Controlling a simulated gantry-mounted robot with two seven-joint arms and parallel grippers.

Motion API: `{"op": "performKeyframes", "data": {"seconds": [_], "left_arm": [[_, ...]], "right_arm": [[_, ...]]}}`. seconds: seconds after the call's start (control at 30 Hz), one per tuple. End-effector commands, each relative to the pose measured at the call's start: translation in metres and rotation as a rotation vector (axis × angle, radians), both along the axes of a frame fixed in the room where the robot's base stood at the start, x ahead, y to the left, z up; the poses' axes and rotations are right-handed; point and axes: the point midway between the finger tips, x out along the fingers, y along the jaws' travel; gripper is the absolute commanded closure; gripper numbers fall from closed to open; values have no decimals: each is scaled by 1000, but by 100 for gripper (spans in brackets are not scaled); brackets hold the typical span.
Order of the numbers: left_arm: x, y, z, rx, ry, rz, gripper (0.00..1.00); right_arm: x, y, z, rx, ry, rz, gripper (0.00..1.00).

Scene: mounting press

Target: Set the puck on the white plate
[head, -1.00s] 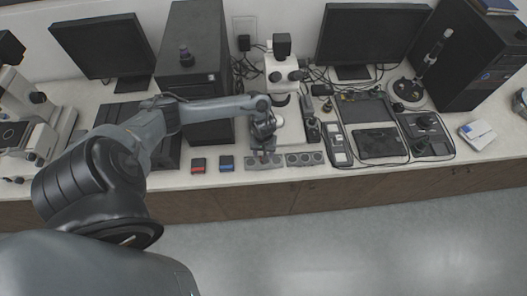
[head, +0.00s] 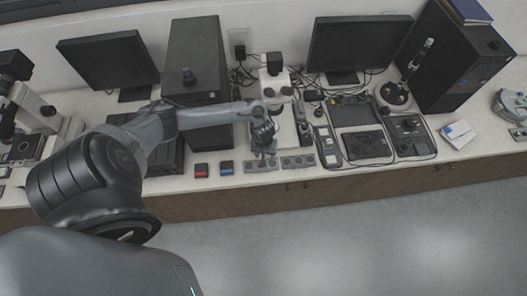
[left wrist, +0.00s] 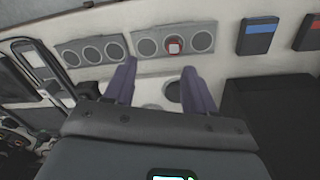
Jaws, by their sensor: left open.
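The white plate appears to be the pale microscope base (head: 286,132), with a dark round spot (left wrist: 173,92) in the wrist view.
A second grey holder (head: 298,162) stands to the right. Blue (head: 226,167) and red (head: 201,170) boxes lie to the left. The microscope (head: 275,85) rises behind my gripper. A black tower (head: 195,60) and a tray of instruments (head: 352,110) flank it.

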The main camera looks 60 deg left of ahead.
Motion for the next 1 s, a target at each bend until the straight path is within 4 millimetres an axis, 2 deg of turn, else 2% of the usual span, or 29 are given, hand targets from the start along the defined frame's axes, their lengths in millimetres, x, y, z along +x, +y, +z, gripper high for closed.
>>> {"op": "performKeyframes", "data": {"seconds": [0.03,0.1,0.17,0.2,0.3,0.43,0.57,0.7,0.83,1.0], "left_arm": [[0,-23,-4,-9,-27,-71,44],[4,-57,-6,-8,-85,-193,44],[6,-89,-4,0,-144,-309,44],[6,-112,0,9,-186,-386,44],[4,-163,21,49,-283,-559,44],[-10,-204,60,120,-357,-725,44],[-34,-218,103,179,-361,-832,44],[-64,-213,139,201,-319,-908,44],[-89,-206,162,192,-280,-956,44],[-108,-199,177,175,-251,-995,44]], "right_arm": [[0,0,0,1,0,-1,57],[0,0,0,2,0,-2,57],[0,0,-1,1,1,-2,57],[0,0,-1,1,1,-1,57],[0,0,-1,0,2,0,57],[0,-1,-1,-3,2,2,57],[0,-2,-1,-7,2,5,57],[0,-2,-1,-11,1,6,57],[0,-3,-1,-11,1,7,57],[0,-2,-1,-10,2,6,57]]}}
